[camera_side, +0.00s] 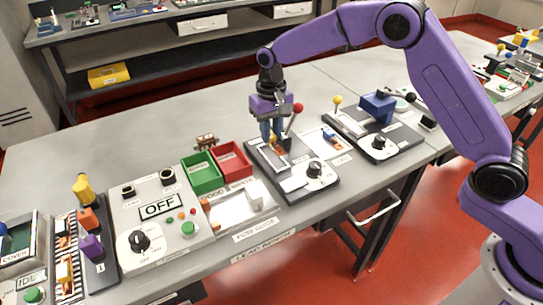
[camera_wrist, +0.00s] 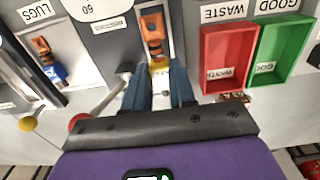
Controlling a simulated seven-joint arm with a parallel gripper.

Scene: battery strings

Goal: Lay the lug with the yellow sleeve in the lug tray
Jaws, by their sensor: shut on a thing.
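The lug with the yellow sleeve shows in the wrist view, its copper end (camera_wrist: 152,30) over the light slot of a dark press and its yellow sleeve (camera_wrist: 159,67) between my fingers. My gripper (camera_wrist: 158,82) is shut on it at the sleeve. In the side view my gripper (camera_side: 272,138) points down at the press, beside its red-knobbed lever. I cannot tell whether the lug touches the slot. The lug tray (camera_wrist: 27,53), labelled LUGS, lies to the left in the wrist view and holds a copper lug with a blue sleeve (camera_wrist: 55,70). It is right of the press in the side view (camera_side: 338,148).
The press (camera_side: 292,188) has a dial and a lever with a red knob (camera_side: 298,107). A second device with a yellow-knobbed lever (camera_side: 338,100) stands beyond the lug tray. Red (camera_side: 232,160) and green (camera_side: 202,172) bins stand left of the press.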

